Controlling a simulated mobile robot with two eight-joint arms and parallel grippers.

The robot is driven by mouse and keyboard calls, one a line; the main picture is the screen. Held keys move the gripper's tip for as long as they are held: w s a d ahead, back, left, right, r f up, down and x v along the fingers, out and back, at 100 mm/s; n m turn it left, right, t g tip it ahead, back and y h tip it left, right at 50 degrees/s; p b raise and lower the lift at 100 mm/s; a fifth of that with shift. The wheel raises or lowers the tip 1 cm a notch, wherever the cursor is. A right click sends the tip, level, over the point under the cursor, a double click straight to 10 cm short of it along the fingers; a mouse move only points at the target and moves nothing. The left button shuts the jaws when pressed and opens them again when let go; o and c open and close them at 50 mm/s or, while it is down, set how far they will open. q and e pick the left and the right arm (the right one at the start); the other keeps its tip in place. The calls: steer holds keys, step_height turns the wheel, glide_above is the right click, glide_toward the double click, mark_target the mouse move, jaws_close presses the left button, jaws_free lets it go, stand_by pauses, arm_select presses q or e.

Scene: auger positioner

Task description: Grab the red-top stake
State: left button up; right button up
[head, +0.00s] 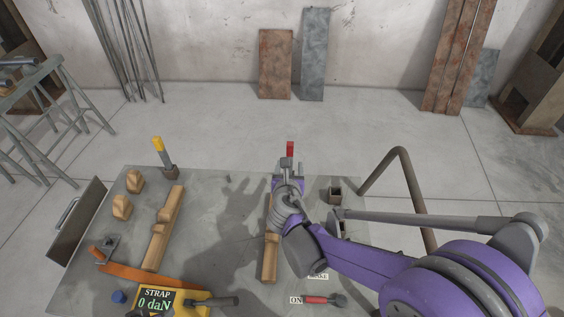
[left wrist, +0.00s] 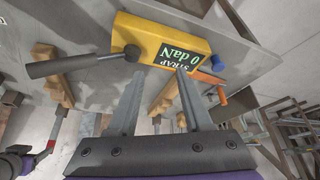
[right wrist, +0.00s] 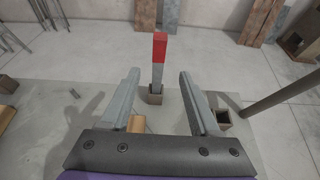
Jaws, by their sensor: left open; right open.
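The red-top stake (right wrist: 159,62) stands upright in a small square socket (right wrist: 155,98) in the right wrist view. Its top is red and its lower shaft is grey. In the head view its red top (head: 290,149) shows just beyond my right gripper (head: 288,172), which hides the rest. My right gripper is open, and in its own view the stake appears between its two fingers (right wrist: 158,88), beyond the tips and apart from them. My left gripper (left wrist: 160,82) is open and empty, with a yellow strap gauge box (left wrist: 165,40) in its view.
A yellow-top stake (head: 163,155) stands at the table's back left. An empty square socket (head: 335,194) and a bent pipe (head: 408,170) are to the right of my right gripper. Wooden beams (head: 164,230) and an orange strap (head: 150,274) lie on the left half of the table (head: 225,215).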

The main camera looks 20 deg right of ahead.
mark_target(290, 154)
steer(key=x, duration=0.4)
steer(key=shift+w, duration=0.3)
steer(key=shift+x, duration=3.2)
steer(key=shift+s, duration=0.1)
jaws_close()
